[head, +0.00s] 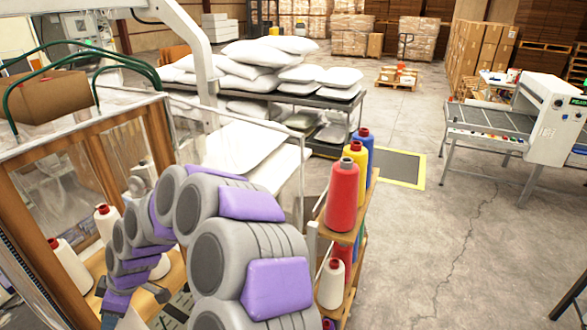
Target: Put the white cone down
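My grey and purple arm reaches down and left into a wood-framed cabinet with clear panels. My gripper (130,296) is at its end, low over the cabinet's wooden floor. A whitish shape (132,319) shows just below the gripper, cut by the arm and the picture edge; I cannot tell if it is a cone in the grip. White cones with red tops stand in the cabinet: one at the left front (72,264), one behind it (107,222). Another white cone (160,266) is partly hidden behind my arm. One more white cone (331,285) stands on the rack's lower shelf.
The cabinet's wooden frame (22,190) and clear panels surround the gripper closely. Right of my arm, a wooden rack holds red (342,195), yellow (356,172) and blue (367,150) cones. A table of white pillows (262,75) stands behind.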

